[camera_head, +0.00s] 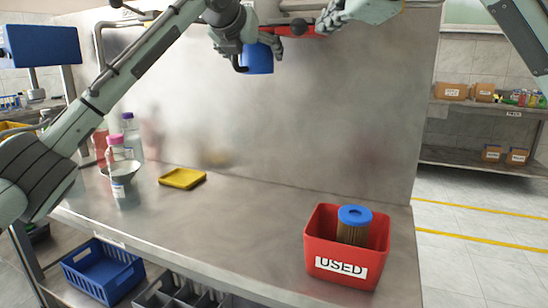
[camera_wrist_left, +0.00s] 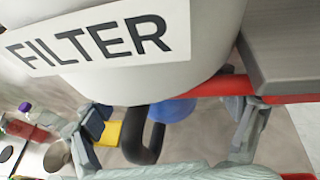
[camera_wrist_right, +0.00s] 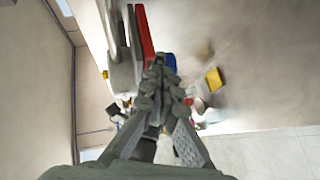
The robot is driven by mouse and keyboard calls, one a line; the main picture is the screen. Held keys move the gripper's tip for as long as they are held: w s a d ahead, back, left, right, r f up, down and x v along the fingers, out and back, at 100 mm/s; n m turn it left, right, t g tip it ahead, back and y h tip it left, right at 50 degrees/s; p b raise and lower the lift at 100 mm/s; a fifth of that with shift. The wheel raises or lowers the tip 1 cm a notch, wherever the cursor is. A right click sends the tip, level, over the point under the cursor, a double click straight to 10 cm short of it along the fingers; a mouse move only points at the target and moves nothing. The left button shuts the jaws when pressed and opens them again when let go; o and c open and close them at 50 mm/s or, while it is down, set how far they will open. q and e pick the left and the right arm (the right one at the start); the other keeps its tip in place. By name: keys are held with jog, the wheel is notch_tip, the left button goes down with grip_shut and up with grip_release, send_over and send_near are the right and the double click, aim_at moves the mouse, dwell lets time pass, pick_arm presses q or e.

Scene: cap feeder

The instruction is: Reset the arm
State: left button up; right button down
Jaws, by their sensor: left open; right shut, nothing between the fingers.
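My left gripper (camera_head: 258,46) is high in front of the back panel, beside a blue cup-shaped part (camera_head: 258,60) of the filter housing. In the left wrist view its fingers (camera_wrist_left: 172,112) are open. A white body (camera_wrist_left: 110,45) labelled FILTER fills the top there, with a black handle (camera_wrist_left: 143,138) and the blue part (camera_wrist_left: 172,109) showing between the fingers; I cannot tell whether they touch. My right gripper (camera_head: 326,23) is shut and empty, near the end of a red bar (camera_head: 303,32). Its closed fingers (camera_wrist_right: 160,80) also show in the right wrist view.
A red bin (camera_head: 343,270) marked USED stands on the steel bench (camera_head: 225,225), holding a brown filter (camera_head: 352,233) with a blue cap. A yellow tray (camera_head: 182,178) and bottles (camera_head: 122,175) stand left. A blue crate (camera_head: 103,270) sits below. The bench's middle is clear.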

jog(key=shift+s+d, duration=0.55)
jog(key=shift+d, duration=0.2)
